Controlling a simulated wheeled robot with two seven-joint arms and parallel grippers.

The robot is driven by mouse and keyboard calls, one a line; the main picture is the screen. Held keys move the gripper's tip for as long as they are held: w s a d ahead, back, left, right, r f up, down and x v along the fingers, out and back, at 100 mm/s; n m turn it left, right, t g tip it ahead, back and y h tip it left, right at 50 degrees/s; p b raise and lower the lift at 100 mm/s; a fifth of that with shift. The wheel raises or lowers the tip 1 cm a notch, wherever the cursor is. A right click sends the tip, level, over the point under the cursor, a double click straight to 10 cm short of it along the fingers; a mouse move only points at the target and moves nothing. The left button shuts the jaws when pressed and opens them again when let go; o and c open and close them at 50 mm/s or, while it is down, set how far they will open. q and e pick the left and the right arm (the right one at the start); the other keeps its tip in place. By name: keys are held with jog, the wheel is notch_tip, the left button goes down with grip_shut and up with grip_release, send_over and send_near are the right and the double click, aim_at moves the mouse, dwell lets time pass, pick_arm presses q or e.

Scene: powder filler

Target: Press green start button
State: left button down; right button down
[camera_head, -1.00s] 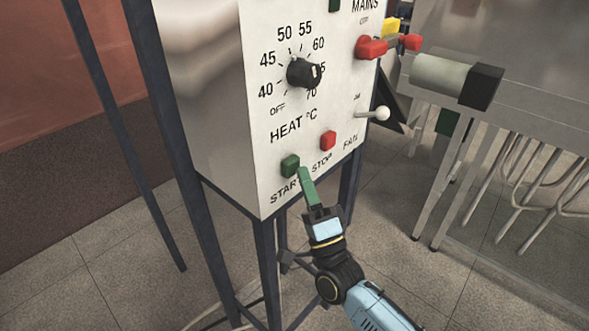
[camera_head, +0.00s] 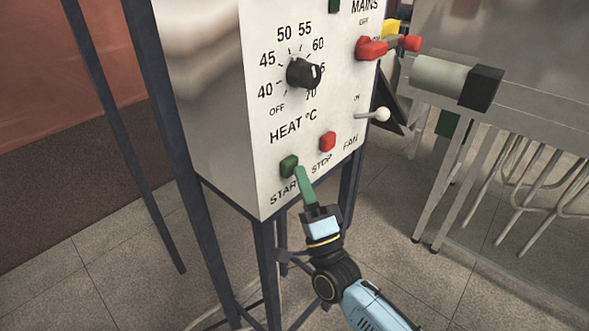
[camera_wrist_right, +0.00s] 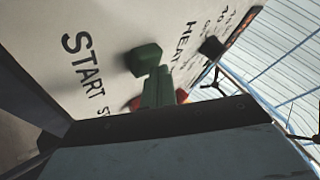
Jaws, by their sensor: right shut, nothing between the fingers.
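The green start button (camera_head: 289,166) sits low on the white control panel, above the word START. It also shows in the right wrist view (camera_wrist_right: 145,59). My right gripper (camera_head: 300,172) comes up from below right, with its green fingers shut and empty. Its fingertips are right beside the button's right side in the head view. In the right wrist view the shut green fingers (camera_wrist_right: 156,82) reach up close to the button and overlap its lower edge. I cannot tell whether they touch it. My left gripper is out of view.
The red stop button (camera_head: 327,142) is just right of the start button. A black heat knob (camera_head: 303,73), a white-tipped fan lever (camera_head: 380,114) and a red mains switch (camera_head: 371,49) are on the same panel (camera_head: 215,95). A metal table (camera_head: 530,120) stands at right.

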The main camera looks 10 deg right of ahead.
jog(key=shift+w+a, duration=0.1)
jog(key=shift+w, duration=0.05)
dwell(0.5)
jog(key=shift+s+d+p, duration=0.3)
jog(key=shift+s+d, duration=0.25)
jog(key=shift+s, duration=0.25)
jog(key=s+d+p, duration=0.1)
jog(key=s, duration=0.1)
jog(key=s+d, duration=0.2)
jog(key=shift+p, duration=0.35)
jog(key=shift+w, duration=0.1)
dwell(0.4)
